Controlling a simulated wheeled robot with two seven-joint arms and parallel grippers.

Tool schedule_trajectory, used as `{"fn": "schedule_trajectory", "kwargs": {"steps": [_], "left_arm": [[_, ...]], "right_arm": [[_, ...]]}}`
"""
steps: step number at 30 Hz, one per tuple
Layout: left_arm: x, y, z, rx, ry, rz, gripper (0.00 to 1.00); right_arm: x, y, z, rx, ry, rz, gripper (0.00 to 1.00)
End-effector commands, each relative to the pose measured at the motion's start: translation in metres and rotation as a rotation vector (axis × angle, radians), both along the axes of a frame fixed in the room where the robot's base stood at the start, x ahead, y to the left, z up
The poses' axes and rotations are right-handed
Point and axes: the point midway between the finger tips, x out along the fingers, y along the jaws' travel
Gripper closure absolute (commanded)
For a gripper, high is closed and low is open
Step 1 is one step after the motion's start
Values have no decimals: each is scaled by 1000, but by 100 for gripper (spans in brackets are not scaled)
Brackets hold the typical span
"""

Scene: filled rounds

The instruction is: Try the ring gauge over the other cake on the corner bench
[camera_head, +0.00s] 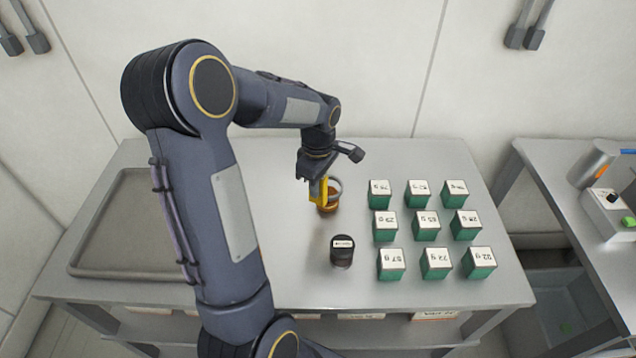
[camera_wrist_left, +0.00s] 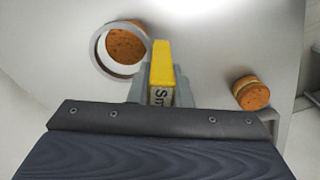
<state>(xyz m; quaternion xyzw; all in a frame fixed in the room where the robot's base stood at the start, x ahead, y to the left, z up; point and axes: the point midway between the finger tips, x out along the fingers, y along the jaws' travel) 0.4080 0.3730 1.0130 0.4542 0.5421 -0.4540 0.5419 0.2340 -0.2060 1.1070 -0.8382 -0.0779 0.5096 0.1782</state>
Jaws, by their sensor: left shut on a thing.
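The ring gauge is a grey ring (camera_wrist_left: 98,62) with a yellow handle (camera_wrist_left: 161,62); its handle also shows in the head view (camera_head: 319,190). My left gripper (camera_head: 318,178) is shut on the handle. A round brown cake (camera_wrist_left: 127,45) shows partly through the ring, off-centre towards the upper right; it also shows in the head view (camera_head: 328,208). I cannot tell the ring's height over it. A second brown cake with a pale band (camera_wrist_left: 252,93) stands apart, right of the handle in the wrist view. I cannot make it out in the head view. My right gripper is not in view.
A dark labelled jar (camera_head: 342,253) stands in front of the ring. Several green boxes with white labelled tops (camera_head: 426,226) stand in rows to its right. A grey tray (camera_head: 90,272) lies on the left of the bench (camera_head: 480,290). Another bench with equipment is at the right.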

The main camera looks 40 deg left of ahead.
Motion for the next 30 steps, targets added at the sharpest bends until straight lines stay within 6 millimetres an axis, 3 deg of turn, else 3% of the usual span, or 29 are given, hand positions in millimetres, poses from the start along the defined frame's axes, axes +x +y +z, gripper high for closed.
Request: {"fn": "schedule_trajectory", "kwargs": {"steps": [30], "left_arm": [[0, 0, -12, 0, 0, -1, 100]], "right_arm": [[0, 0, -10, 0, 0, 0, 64]]}}
